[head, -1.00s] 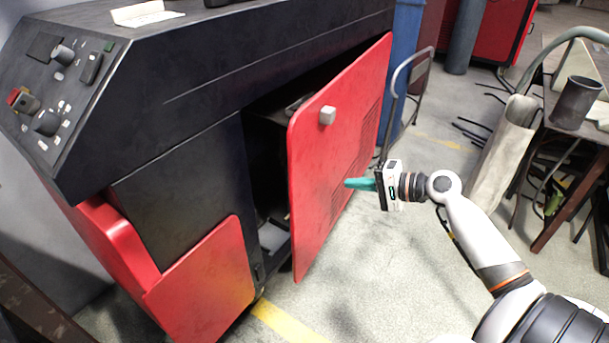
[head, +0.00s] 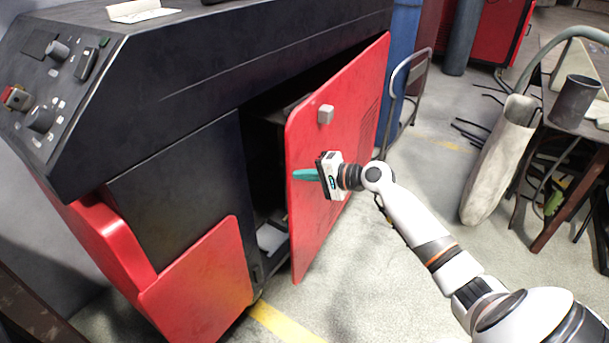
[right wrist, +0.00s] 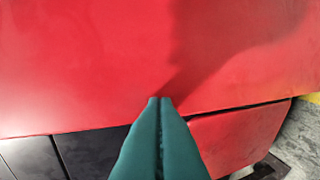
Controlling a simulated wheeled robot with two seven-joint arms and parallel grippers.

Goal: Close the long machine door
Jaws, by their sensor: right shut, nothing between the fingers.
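The long red machine door (head: 345,115) stands ajar on the black machine (head: 180,160), with a dark gap along its left edge. A small grey knob (head: 326,114) sits near its upper left corner. My right gripper (head: 296,174) is shut and empty, its teal fingertips in front of the door near its left edge, below the knob. In the right wrist view the shut fingertips (right wrist: 160,100) point at the red door panel (right wrist: 100,60); I cannot tell whether they touch it. My left gripper is not in view.
A control panel (head: 50,85) is at the machine's upper left. A lower red panel (head: 200,280) is left of the gap. A hand cart (head: 412,90) stands behind the door, and a cluttered table (head: 590,110) is at right.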

